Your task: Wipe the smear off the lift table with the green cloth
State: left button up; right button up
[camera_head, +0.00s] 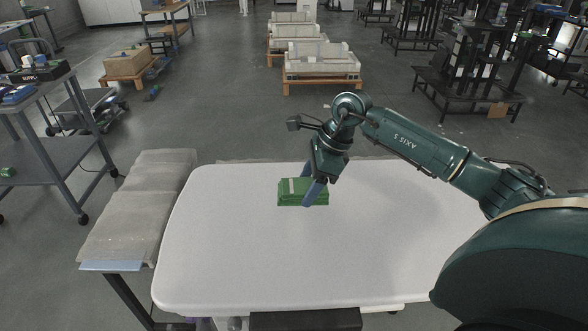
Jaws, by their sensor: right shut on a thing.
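The green cloth (290,198) is a folded stack with a pale band, at the middle of the white lift table (230,260), toward its far half. My right gripper (311,190) reaches in from the right and points down at the cloth. Its blue fingers are shut on the cloth's right part, one finger in front of it and one behind. The cloth is at or close to the table top; I cannot tell if it is lifted. No smear can be made out on the white top. My left gripper is not in view.
A grey padded bench (140,205) stands close along the table's left edge. A grey cart (45,155) with supplies is farther left. The table top around the cloth is clear.

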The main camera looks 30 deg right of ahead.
jog(key=shift+r+p, duration=0.5)
jog(key=shift+r, duration=0.75)
